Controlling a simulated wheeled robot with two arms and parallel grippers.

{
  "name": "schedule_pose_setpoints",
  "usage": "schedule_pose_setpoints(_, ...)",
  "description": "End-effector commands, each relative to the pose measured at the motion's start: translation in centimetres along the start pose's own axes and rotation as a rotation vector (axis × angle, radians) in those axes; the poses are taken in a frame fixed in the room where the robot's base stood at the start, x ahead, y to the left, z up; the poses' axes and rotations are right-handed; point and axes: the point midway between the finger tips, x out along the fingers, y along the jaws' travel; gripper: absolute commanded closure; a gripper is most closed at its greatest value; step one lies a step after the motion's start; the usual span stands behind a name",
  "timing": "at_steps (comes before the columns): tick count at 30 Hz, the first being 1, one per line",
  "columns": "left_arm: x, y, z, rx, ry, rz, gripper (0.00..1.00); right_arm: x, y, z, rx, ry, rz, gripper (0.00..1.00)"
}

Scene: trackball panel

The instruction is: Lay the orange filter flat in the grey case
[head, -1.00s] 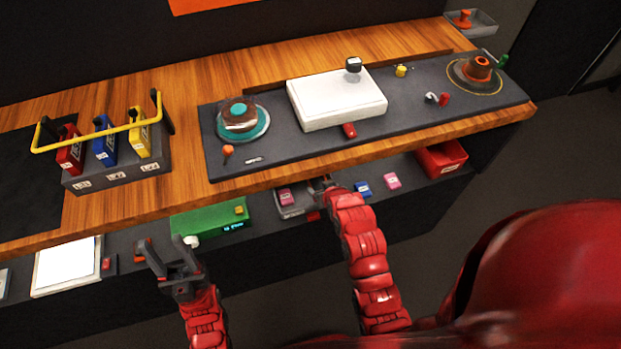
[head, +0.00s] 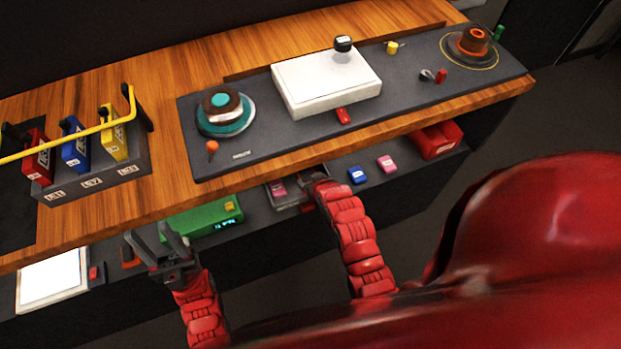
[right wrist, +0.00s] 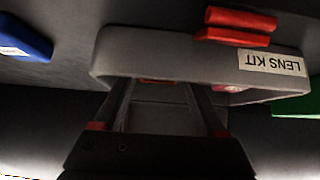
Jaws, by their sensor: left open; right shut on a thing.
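The grey case (head: 291,208) is on the lower shelf under the wooden counter, with a pink piece (head: 279,188) inside. In the right wrist view its wall (right wrist: 180,66) carries an upside-down "LENS KIT" label. My right gripper (head: 315,178) is at the case's right part. In the right wrist view its fingertips (right wrist: 157,84) reach to the case, shut on the orange filter (right wrist: 158,80). Only a thin orange edge of it shows, so I cannot tell whether it lies flat or touches the case floor. My left gripper (head: 150,238) is open and empty, in front of the shelf.
A green box (head: 205,218) stands left of the case. Blue (head: 357,175) and pink (head: 387,163) pieces lie to its right, then a red bin (head: 437,143). The counter's edge overhangs the shelf.

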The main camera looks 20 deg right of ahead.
Motion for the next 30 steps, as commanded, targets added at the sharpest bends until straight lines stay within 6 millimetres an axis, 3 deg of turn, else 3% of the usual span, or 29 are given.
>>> schedule_pose_setpoints(2, -0.2, 0.0, 0.1, 0.000, 0.000, 0.000, 0.50, 0.2, 0.0, 0.2, 0.000, 0.000, 0.000, 0.89)
schedule_pose_setpoints(3, -0.1, 0.0, 0.0, 0.000, 0.000, 0.000, 0.50, 0.2, 0.0, 0.1, 0.000, 0.001, 0.000, 0.19)
schedule_pose_setpoints(4, -0.1, 0.0, 0.0, 0.000, 0.000, 0.000, 0.50, 0.1, 0.0, 0.1, 0.000, 0.001, 0.000, 0.14)
schedule_pose_setpoints(17, 0.0, 0.0, 0.0, 0.000, 0.000, 0.000, 0.50, -0.5, 0.0, -0.1, 0.000, 0.001, 0.000, 0.14)
schedule_pose_setpoints(30, -0.7, 0.0, 0.1, 0.000, 0.000, 0.000, 0.50, -7.3, 0.0, -0.1, 0.001, 0.005, 0.001, 0.14)
